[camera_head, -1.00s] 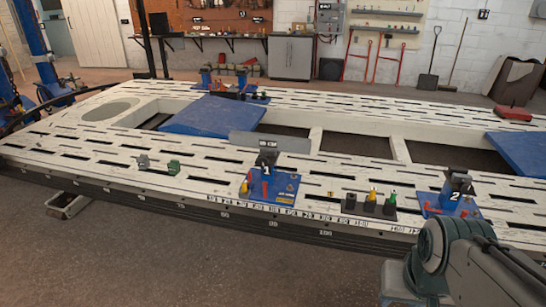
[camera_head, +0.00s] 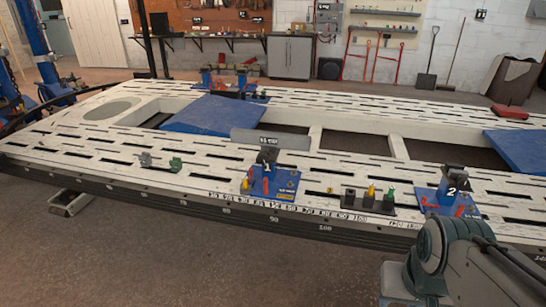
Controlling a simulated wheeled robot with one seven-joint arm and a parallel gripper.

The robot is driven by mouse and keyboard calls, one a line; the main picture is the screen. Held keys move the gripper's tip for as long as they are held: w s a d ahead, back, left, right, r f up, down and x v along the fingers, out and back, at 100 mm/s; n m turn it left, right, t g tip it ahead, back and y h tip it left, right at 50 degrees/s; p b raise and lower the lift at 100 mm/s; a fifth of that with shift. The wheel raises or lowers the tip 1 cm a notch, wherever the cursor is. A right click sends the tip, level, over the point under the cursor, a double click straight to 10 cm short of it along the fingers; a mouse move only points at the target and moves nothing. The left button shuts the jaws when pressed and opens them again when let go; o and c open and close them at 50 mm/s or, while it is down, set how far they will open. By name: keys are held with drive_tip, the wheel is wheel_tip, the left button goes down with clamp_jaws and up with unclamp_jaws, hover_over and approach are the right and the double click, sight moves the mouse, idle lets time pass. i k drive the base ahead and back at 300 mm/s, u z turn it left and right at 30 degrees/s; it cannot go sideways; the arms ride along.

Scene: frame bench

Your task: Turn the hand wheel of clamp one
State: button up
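Clamp one (camera_head: 267,158) is a dark upright clamp marked 1 on a blue base plate (camera_head: 286,184), standing on the near rail of the white slotted bench. Small red and yellow parts show on its base. I cannot make out which part is its hand wheel. A like clamp marked 2 (camera_head: 452,185) stands to its right on another blue base. My arm shows at the lower right, in front of the bench and below clamp two. My gripper is not in view.
The white slotted bench (camera_head: 75,150) fills the middle. A dark holder (camera_head: 368,203) with yellow, green and black pieces stands between the clamps. Small grey (camera_head: 145,159) and green (camera_head: 176,164) blocks sit left of clamp one. Blue ramps (camera_head: 215,114) lie behind. The floor in front is clear.

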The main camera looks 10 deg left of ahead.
sight(264, 158)
drive_tip(key=z, duration=0.2)
drive_tip(key=k, duration=0.25)
drive_tip(key=u, duration=1.15)
drive_tip(key=i, duration=1.4)
drive_tip(key=z, duration=0.3)
drive_tip(key=i, duration=1.1)
drive_tip(key=z, duration=0.9)
drive_tip(key=i, duration=0.25)
drive_tip(key=z, duration=0.25)
